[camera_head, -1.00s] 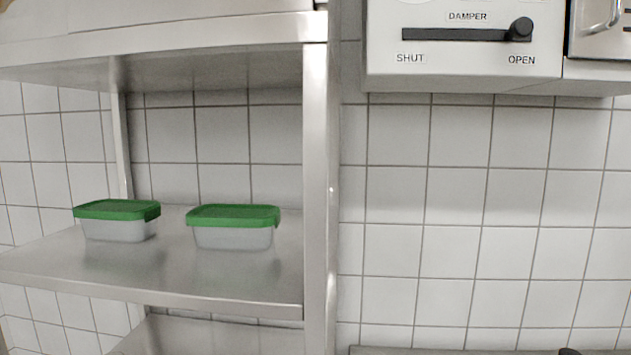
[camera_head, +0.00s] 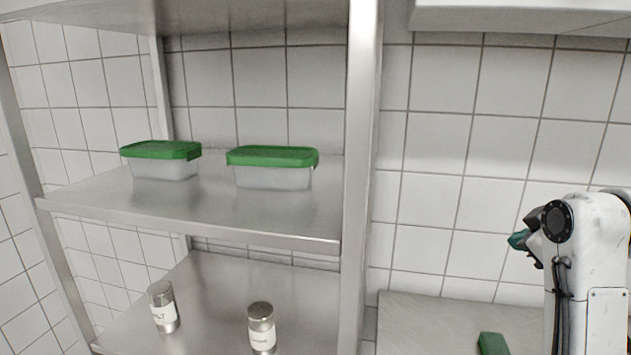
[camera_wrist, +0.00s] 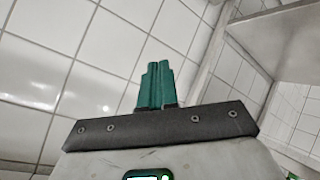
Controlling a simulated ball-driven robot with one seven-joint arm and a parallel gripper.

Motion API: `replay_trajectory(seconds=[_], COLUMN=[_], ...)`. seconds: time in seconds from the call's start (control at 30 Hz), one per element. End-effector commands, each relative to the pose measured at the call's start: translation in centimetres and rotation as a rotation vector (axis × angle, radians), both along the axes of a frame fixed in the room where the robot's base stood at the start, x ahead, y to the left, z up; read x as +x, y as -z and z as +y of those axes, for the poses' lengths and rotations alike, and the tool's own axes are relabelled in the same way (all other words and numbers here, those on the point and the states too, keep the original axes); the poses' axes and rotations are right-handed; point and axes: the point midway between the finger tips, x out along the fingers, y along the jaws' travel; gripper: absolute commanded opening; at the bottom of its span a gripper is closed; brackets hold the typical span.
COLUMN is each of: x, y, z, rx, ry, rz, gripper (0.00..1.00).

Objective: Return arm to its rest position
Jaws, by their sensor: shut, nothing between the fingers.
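My gripper shows in the wrist view (camera_wrist: 155,85) with its two green fingers pressed together and nothing between them. White wall tiles lie behind the fingers. In the head view my gripper (camera_head: 518,240) is at the right, its green fingertips pointing left, partly hidden by my white arm. It is over the steel counter (camera_head: 430,315) and apart from the shelf unit.
A steel shelf unit (camera_head: 364,150) stands at the left. Two green-lidded tubs (camera_head: 272,168) (camera_head: 162,160) sit on its upper shelf. Two labelled shakers (camera_head: 262,328) (camera_head: 163,306) stand below. A small green object (camera_head: 492,343) lies on the counter.

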Motion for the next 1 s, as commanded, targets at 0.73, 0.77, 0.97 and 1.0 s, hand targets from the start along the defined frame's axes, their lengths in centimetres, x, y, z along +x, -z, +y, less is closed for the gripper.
replay_trajectory(seconds=[0.73,0.77,0.97,1.0], x=[-26.2,-27.6,-35.7,-36.8], y=[35.5,36.3,39.4,39.8], z=[9.8,10.0,10.7,10.7], rx=[0.383,0.388,0.402,0.402], ry=[0.383,0.402,0.516,0.535], rz=[0.598,0.620,0.736,0.750], gripper=[0.00,0.00,0.00,0.00])
